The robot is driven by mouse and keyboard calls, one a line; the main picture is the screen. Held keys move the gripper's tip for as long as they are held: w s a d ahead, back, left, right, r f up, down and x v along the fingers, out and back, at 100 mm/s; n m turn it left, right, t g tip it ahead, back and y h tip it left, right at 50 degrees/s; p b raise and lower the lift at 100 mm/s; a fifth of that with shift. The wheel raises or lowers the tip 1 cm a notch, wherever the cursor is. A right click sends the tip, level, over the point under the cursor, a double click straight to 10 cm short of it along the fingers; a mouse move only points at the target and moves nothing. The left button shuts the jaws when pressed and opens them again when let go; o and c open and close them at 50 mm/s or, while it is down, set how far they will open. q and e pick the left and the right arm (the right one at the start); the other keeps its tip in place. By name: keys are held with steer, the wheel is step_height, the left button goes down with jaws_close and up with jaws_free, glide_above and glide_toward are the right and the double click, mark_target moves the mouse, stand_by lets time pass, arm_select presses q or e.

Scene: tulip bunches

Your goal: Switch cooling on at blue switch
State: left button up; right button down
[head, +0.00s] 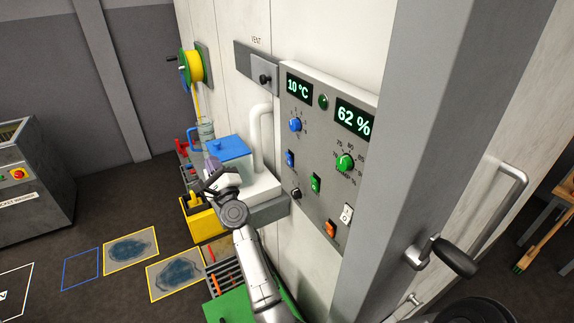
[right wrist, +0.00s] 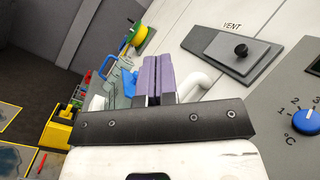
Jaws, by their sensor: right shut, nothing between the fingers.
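The blue switch (head: 290,158) is a small rocker on the grey control panel (head: 325,205), below the blue knob (head: 295,125). It is too small to tell which way it is tipped. My right gripper (head: 211,166) is left of the panel, in front of the blue-lidded container, apart from the switch. In the right wrist view its purple fingers (right wrist: 158,76) are together with nothing between them. The blue knob also shows there at the right edge (right wrist: 309,119), but the switch is not in that view. My left gripper is not in view.
The panel also has a green switch (head: 315,184), a black knob (head: 295,193), a green knob (head: 344,162), a white switch (head: 346,214) and an orange switch (head: 330,229). Displays read 10 °C and 62 %. A white pipe (head: 262,140) and VENT slider (head: 264,78) are nearby.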

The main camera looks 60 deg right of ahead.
mark_target(289, 159)
steer(key=s+d+f+m+g+h, duration=0.3)
steer(key=m+g, duration=0.4)
steer(key=m, duration=0.5)
steer(key=s+d+f+m+g+h, duration=0.3)
steer(key=d+f+m+g, duration=0.3)
steer(key=m, duration=0.5)
steer(key=shift+s+f+m+g+h, duration=0.35)
steer(key=shift+f+g, duration=0.4)
steer(key=shift+g, duration=0.45)
steer(key=s+d+r+p, duration=0.3)
steer(key=s+d+p, duration=0.1)
steer(key=d, duration=0.3)
steer(key=shift+s+r+p, duration=0.2)
steer(key=shift+p, duration=0.55)
